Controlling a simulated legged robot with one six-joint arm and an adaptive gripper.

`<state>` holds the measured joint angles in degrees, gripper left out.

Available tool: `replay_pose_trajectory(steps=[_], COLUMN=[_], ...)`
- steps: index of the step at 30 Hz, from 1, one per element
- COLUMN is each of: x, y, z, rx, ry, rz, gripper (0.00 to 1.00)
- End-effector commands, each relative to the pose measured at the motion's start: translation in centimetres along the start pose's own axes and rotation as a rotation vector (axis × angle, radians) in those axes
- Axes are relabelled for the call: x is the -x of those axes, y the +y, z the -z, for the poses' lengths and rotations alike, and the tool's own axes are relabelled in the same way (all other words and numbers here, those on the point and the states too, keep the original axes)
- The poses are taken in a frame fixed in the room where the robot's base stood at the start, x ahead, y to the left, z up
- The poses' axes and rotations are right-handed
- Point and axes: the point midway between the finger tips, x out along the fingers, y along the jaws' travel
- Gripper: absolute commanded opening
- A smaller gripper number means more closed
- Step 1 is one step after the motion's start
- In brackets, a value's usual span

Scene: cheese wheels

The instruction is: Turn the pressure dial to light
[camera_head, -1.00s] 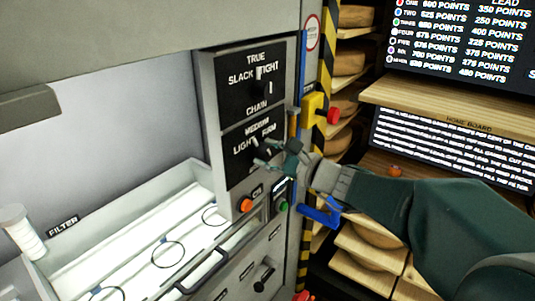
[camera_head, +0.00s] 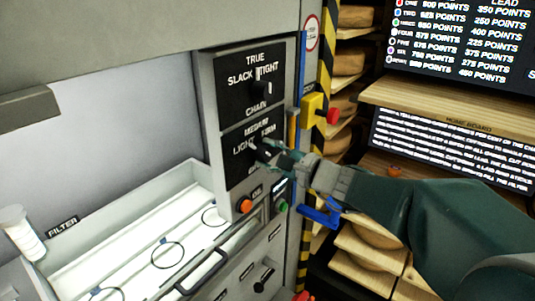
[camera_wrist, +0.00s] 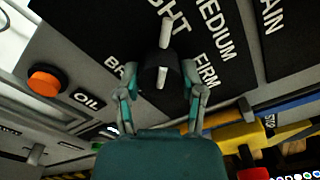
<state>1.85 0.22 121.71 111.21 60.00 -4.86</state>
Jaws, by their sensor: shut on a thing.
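The pressure dial (camera_head: 256,152) is a black knob with a white pointer on the lower black panel, with LIGHT, MEDIUM and FIRM printed around it. In the wrist view the dial (camera_wrist: 163,72) sits between my fingers, and its white pointer runs up toward the partly visible word ending in GHT. My gripper (camera_head: 267,151) reaches in from the right with its fingers on either side of the dial; it also shows in the wrist view (camera_wrist: 160,94). It is shut on the dial.
A second knob (camera_head: 262,88), labelled SLACK, TRUE and TIGHT, is above. An orange button (camera_head: 246,206) and a green button (camera_head: 283,207) are below. A yellow box with a red button (camera_head: 333,116) and a blue handle (camera_head: 318,216) are right of the panel.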

Motion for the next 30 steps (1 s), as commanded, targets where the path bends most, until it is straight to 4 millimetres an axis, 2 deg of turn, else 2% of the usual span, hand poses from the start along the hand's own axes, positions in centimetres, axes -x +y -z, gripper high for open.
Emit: replay_pose_trajectory(steps=[2, 3, 5, 6, 16, 20, 23, 30], x=[0.0, 0.0, 0.0, 0.0, 0.0, 0.7, 2.2, 7.3], y=[0.3, 0.3, 0.3, 0.2, 0.1, 0.0, 0.0, 0.1], z=[0.0, 0.0, 0.0, 0.0, 0.0, 0.1, 0.1, 0.2], rx=[0.0, 0.0, -0.001, -0.001, -0.001, 0.0, 0.001, 0.001], ry=[-0.001, -0.001, -0.001, -0.001, 0.0, 0.002, 0.003, 0.005], rz=[-0.006, -0.006, -0.006, -0.006, -0.003, -0.001, 0.0, 0.001], gripper=[0.04, 0.56, 0.82, 0.85, 0.85, 0.85, 0.85, 0.85])
